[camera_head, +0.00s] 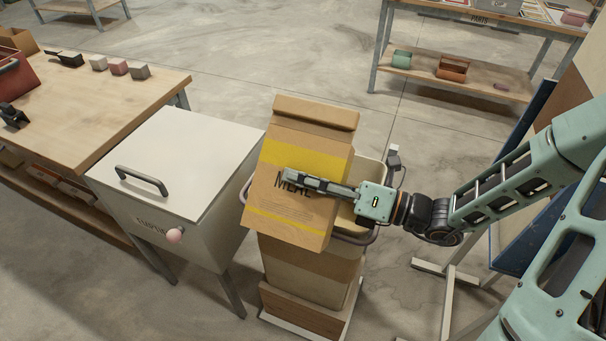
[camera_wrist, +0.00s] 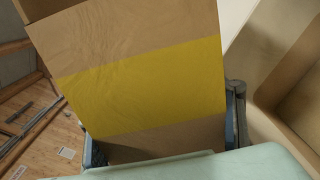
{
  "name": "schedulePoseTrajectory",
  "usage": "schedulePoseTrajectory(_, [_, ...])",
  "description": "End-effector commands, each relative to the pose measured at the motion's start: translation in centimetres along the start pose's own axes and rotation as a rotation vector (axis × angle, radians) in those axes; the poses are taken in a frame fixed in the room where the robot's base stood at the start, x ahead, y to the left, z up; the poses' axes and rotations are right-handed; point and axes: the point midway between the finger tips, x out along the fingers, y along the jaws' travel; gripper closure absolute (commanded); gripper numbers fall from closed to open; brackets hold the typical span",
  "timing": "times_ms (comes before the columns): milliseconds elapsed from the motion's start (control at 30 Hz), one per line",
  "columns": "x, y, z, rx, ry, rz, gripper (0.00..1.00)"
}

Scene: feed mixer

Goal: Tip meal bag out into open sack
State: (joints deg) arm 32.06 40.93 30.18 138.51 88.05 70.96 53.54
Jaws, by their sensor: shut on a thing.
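The meal bag (camera_head: 285,215) is a brown paper bag with yellow bands and the word MEAL, its folded end at the top of the picture. My gripper (camera_head: 303,183) is shut on it, with its fingers across the labelled face. The bag is slightly tilted and over the left part of the open sack (camera_head: 312,283), hiding much of its mouth. The tan sack hangs in a grey ring on a stand with a wooden base. In the wrist view, the bag (camera_wrist: 145,85) fills the middle between my fingers, and tan walls, apparently the sack (camera_wrist: 290,70), show at right.
A white lidded bin (camera_head: 180,150) with a black handle stands just left of the sack. A wooden workbench (camera_head: 95,110) with small blocks is further left. A parts table (camera_head: 470,75) stands at the back right. Open floor (camera_head: 250,50) lies behind.

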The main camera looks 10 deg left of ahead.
Motion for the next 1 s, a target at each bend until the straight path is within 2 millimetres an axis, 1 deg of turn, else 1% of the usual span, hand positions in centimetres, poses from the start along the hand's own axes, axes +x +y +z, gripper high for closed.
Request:
schedulePoseTrajectory(267, [0.0,-0.9,-0.9,0.297,-0.002,0.004,0.95])
schedulePoseTrajectory(300, [0.0,-0.8,-0.5,0.319,-0.002,0.003,0.95])
schedulePoseTrajectory(600, [0.0,-1.0,-0.4,0.326,-0.002,0.004,0.95])
schedulePoseTrajectory(1000, [-0.2,-2.9,0.1,0.458,-0.001,0.004,0.95])
